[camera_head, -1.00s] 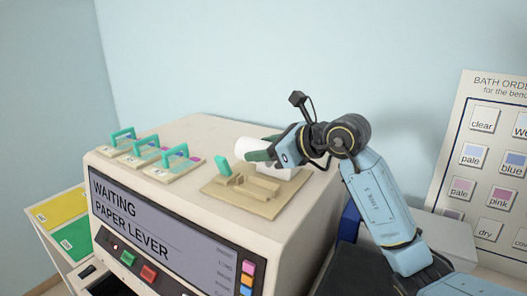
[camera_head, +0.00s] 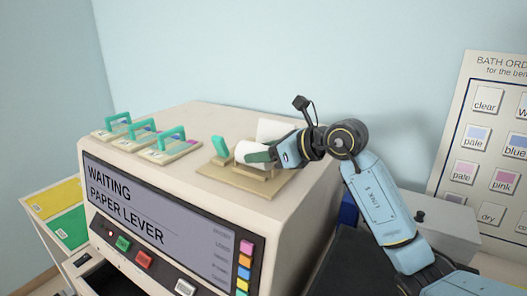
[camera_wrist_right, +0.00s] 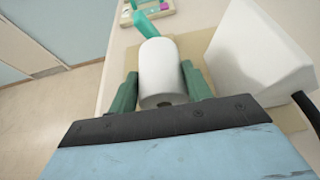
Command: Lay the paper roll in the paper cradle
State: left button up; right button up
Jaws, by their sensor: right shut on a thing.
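The white paper roll (camera_head: 249,150) is held in my right gripper (camera_head: 265,153), one green finger on its near side in the head view. In the right wrist view the roll (camera_wrist_right: 158,68) lies between both fingers of the gripper (camera_wrist_right: 161,90). The tan paper cradle (camera_head: 227,179) is on top of the machine, with low supports partly hidden by the roll and gripper. The roll is over or at these supports; I cannot tell whether it rests on them. A teal lever (camera_head: 219,146) stands just left of the roll. My left gripper is not in view.
A white block (camera_head: 273,128) stands behind the gripper; in the wrist view it (camera_wrist_right: 255,55) is close to the right finger. Several teal-handled slide holders (camera_head: 171,139) are at the left. The machine's screen (camera_head: 150,205) reads "WAITING PAPER LEVER".

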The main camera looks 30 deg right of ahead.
jog(key=shift+f+b, duration=0.55)
jog(key=shift+f, duration=0.05)
jog(key=o, duration=1.2)
jog(key=b+v, duration=0.2)
jog(key=v, duration=1.1)
jog(key=shift+s+b, duration=0.2)
jog(key=shift+b, duration=0.15)
